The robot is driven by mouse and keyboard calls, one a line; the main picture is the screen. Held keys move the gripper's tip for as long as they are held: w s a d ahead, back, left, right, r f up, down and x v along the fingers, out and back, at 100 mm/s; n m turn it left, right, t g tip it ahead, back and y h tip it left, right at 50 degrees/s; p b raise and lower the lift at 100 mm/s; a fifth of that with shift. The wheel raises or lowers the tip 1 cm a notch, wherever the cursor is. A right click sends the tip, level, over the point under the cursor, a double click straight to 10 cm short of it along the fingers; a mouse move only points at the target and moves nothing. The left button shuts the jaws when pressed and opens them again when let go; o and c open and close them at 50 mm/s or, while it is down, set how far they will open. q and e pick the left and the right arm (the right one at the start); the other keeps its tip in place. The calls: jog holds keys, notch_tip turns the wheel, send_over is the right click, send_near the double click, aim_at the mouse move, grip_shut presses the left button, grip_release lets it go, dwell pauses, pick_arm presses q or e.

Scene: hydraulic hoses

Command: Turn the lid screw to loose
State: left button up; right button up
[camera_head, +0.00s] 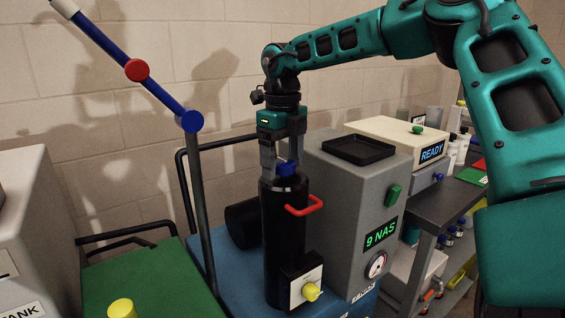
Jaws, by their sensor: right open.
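The lid screw looks to be the blue knob (287,169) on top of the upright black cylinder (284,230). The cylinder has a red handle (304,207) on its right side. My right gripper (282,161) points down over the cylinder's top, with one finger on each side of the blue knob. Its jaws are open; whether a finger touches the knob cannot be told. The far side of the knob is hidden. My left gripper is not in view.
A grey unit (340,210) reading "9 NAS" stands close right of the cylinder. A white plate with a yellow knob (311,292) is at the cylinder's lower front. A jointed blue pole (160,93) rises at the left. A "READY" device (432,151) stands behind right.

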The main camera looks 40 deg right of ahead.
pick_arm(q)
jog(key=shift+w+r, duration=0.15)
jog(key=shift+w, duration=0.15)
pick_arm(e)
jog(key=shift+f, duration=0.2)
jog(key=c, duration=1)
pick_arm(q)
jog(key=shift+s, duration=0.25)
pick_arm(e)
jog(key=shift+o, duration=0.2)
